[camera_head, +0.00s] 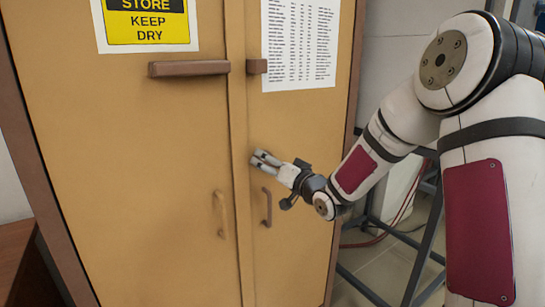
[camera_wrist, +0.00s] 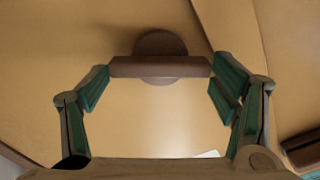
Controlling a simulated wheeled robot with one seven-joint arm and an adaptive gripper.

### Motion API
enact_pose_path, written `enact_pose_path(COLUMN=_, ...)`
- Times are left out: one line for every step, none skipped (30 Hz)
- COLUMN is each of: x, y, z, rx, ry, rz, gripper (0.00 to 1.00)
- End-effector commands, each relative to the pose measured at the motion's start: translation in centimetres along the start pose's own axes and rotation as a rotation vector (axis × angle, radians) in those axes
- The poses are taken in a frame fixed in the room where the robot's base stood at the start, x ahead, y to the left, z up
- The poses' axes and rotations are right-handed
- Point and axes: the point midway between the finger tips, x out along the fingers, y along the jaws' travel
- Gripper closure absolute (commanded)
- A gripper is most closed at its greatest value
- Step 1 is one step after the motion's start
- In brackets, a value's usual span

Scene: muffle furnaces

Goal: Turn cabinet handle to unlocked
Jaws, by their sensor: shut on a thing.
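The cabinet handle (camera_wrist: 160,67) is a brown bar in front of a round brown disk on the tan cabinet door. It lies level across the upper middle of the wrist view. My gripper (camera_wrist: 160,77) has one dark green-padded fingertip at each end of the bar and is shut on it. In the head view my gripper (camera_head: 264,159) is at the seam between the two doors of the tan cabinet (camera_head: 140,125). There the fingers hide the handle, so its angle on the door cannot be told from that view.
A brown bar (camera_head: 189,68) and a short brown block (camera_head: 257,66) sit above my gripper. Two pull handles, left (camera_head: 220,214) and right (camera_head: 267,207), are below it. A metal frame (camera_head: 415,265) stands right of the cabinet.

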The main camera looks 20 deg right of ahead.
Motion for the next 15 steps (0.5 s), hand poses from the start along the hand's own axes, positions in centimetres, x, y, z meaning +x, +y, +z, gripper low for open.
enact_pose_path(x=-0.10, y=-0.07, z=-0.31, rx=0.046, ry=0.001, rz=0.002, gripper=0.48)
enact_pose_path(x=-0.09, y=-0.06, z=-0.31, rx=0.075, ry=0.001, rz=0.002, gripper=0.48)
enact_pose_path(x=-0.10, y=-0.05, z=-0.35, rx=0.113, ry=0.002, rz=0.001, gripper=0.48)
enact_pose_path(x=-0.10, y=-0.02, z=-0.33, rx=0.142, ry=0.002, rz=0.002, gripper=0.48)
enact_pose_path(x=-0.10, y=0.00, z=-0.31, rx=0.170, ry=0.002, rz=0.002, gripper=0.48)
enact_pose_path(x=-0.10, y=-0.01, z=-0.33, rx=0.208, ry=0.002, rz=0.002, gripper=0.48)
enact_pose_path(x=-0.10, y=0.00, z=-0.30, rx=0.237, ry=0.002, rz=0.002, gripper=0.48)
enact_pose_path(x=-0.11, y=0.03, z=-0.28, rx=0.265, ry=0.002, rz=0.002, gripper=0.48)
enact_pose_path(x=-0.13, y=0.07, z=-0.31, rx=0.303, ry=0.002, rz=0.003, gripper=0.48)
enact_pose_path(x=-0.14, y=0.11, z=-0.29, rx=0.332, ry=0.002, rz=0.003, gripper=0.48)
enact_pose_path(x=-0.13, y=0.11, z=-0.26, rx=0.361, ry=0.002, rz=0.003, gripper=0.48)
enact_pose_path(x=-0.12, y=0.08, z=-0.28, rx=0.398, ry=0.002, rz=0.002, gripper=0.48)
enact_pose_path(x=-0.12, y=0.12, z=-0.26, rx=0.428, ry=0.002, rz=0.002, gripper=0.48)
enact_pose_path(x=-0.13, y=0.16, z=-0.27, rx=0.456, ry=0.002, rz=0.003, gripper=0.48)
enact_pose_path(x=-0.13, y=0.16, z=-0.30, rx=0.493, ry=0.003, rz=0.002, gripper=0.48)
